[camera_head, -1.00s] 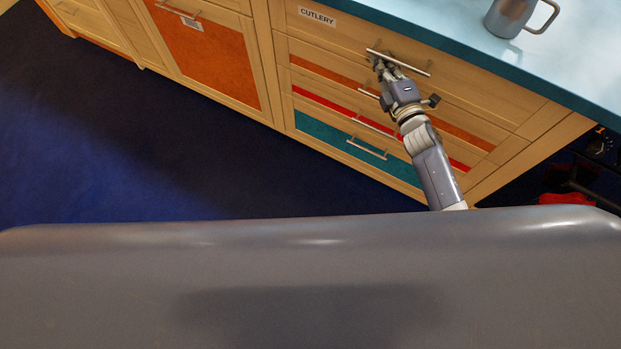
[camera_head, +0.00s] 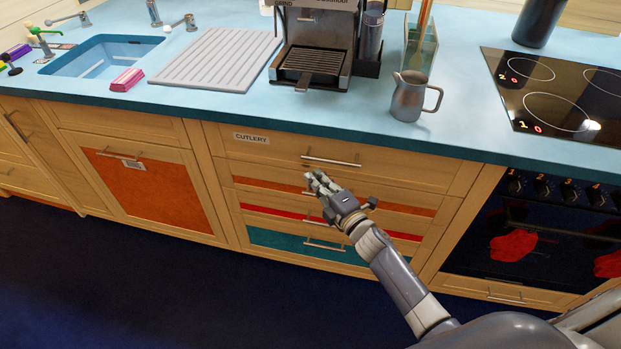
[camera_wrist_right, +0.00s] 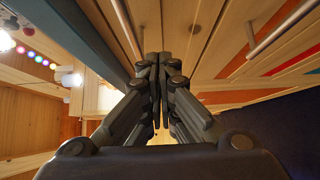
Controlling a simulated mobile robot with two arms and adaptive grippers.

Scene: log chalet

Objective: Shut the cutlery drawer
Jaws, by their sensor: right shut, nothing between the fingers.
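The cutlery drawer (camera_head: 279,155) is the top wooden drawer under the blue counter, with a "CUTLERY" label (camera_head: 251,138) at its left. Its front looks flush with the cabinet, with no open gap visible. Its metal bar handle (camera_head: 331,160) is level and free. My right gripper (camera_head: 317,181) is shut and empty, just below and left of the handle in the head view, apart from it as far as I can tell. In the right wrist view, the closed fingers (camera_wrist_right: 160,75) point towards wooden fronts. My left gripper is out of view.
Lower drawers with orange, red and teal fronts (camera_head: 300,247) sit below. A black oven (camera_head: 530,235) stands to the right. A coffee machine (camera_head: 315,50), a metal jug (camera_head: 408,97) and a hob (camera_head: 560,95) are on the counter. The dark blue floor (camera_head: 150,290) is clear.

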